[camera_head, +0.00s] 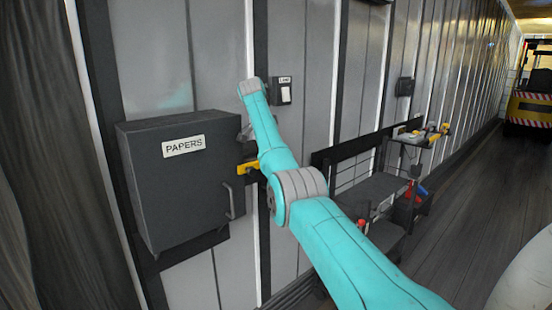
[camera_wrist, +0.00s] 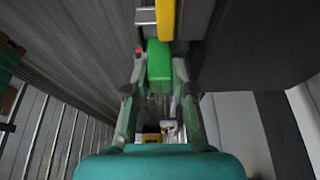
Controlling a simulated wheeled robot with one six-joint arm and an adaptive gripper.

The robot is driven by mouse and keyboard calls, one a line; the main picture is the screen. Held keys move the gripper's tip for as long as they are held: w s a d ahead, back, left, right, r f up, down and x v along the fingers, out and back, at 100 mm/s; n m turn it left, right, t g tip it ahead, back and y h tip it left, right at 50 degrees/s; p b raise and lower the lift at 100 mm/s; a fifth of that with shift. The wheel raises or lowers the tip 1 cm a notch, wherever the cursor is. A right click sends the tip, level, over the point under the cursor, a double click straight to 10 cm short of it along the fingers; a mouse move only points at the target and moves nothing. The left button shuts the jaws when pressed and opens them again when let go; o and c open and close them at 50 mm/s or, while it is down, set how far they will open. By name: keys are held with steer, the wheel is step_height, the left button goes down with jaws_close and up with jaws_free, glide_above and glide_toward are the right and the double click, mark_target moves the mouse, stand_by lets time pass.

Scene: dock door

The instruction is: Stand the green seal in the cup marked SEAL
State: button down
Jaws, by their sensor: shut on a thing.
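In the wrist view my gripper (camera_wrist: 157,72) is shut on a green block-like thing (camera_wrist: 159,58), which I take to be the green seal. It sits between the two fingertips. A yellow bar (camera_wrist: 165,18) lies just beyond the seal; I cannot tell whether they touch. In the head view my arm hides most of the gripper and the seal, beside the grey PAPERS box. A yellow piece (camera_head: 248,167) shows at that box's right side. I cannot make out a cup marked SEAL in either view.
The PAPERS box (camera_head: 183,185) with its handle stands out from the ribbed wall. A small labelled switch box (camera_head: 283,92) is on the wall behind my wrist. A shelf unit (camera_head: 372,188) with several small items stands to the right. A yellow vehicle (camera_head: 530,105) is far right; the floor (camera_head: 470,190) there is clear.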

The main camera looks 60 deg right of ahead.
steer(key=shift+f, duration=1.15)
steer(key=shift+f, duration=0.1)
steer(key=c, duration=1.3)
jaws_free()
steer(key=shift+o, duration=0.2)
steer(key=v, duration=1.2)
